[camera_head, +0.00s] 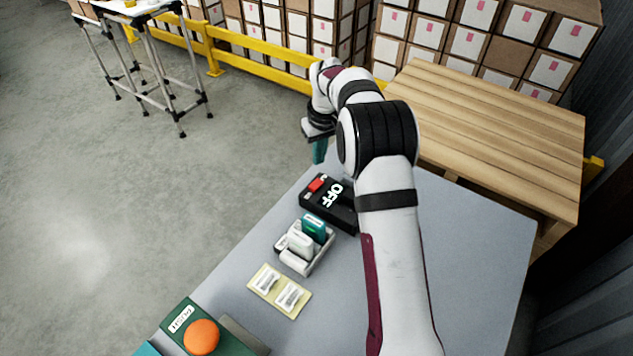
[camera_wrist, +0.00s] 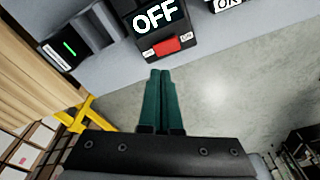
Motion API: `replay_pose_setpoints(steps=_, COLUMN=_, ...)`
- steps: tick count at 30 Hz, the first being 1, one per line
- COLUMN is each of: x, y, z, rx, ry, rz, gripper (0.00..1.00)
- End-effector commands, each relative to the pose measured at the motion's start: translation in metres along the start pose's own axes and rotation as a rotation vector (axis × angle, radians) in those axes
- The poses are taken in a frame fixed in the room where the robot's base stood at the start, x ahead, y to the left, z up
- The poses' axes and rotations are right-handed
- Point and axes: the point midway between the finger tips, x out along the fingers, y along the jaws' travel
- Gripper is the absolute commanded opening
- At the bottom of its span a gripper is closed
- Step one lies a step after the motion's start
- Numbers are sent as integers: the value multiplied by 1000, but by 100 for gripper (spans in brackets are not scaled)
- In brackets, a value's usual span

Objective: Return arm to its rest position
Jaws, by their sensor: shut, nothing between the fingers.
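My gripper (camera_head: 319,150) hangs near the far left edge of the grey table (camera_head: 470,240), beyond the black switch box marked OFF. In the wrist view its two green fingers (camera_wrist: 158,100) are shut against each other with nothing between them. The switch box (camera_head: 318,206) has a red rocker and stands on the table; it also shows at the top of the wrist view (camera_wrist: 150,40), apart from the fingertips. My arm hides part of the table and the right side of the switch box.
A small tray (camera_head: 288,259) with white and green items, a yellowish panel with two switches (camera_head: 279,291) and a green box with an orange button (camera_head: 201,337) line the table's left side. A wooden pallet-like table (camera_head: 500,130), yellow rail (camera_head: 255,62) and stacked cartons (camera_head: 465,40) stand behind. Open floor lies left.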

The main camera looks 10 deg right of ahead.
Motion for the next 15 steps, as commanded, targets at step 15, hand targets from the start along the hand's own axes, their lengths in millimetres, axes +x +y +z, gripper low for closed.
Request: replay_pose_setpoints(steps=15, x=-9, y=-1, z=1, rx=6, ry=0, rz=-1, gripper=0)
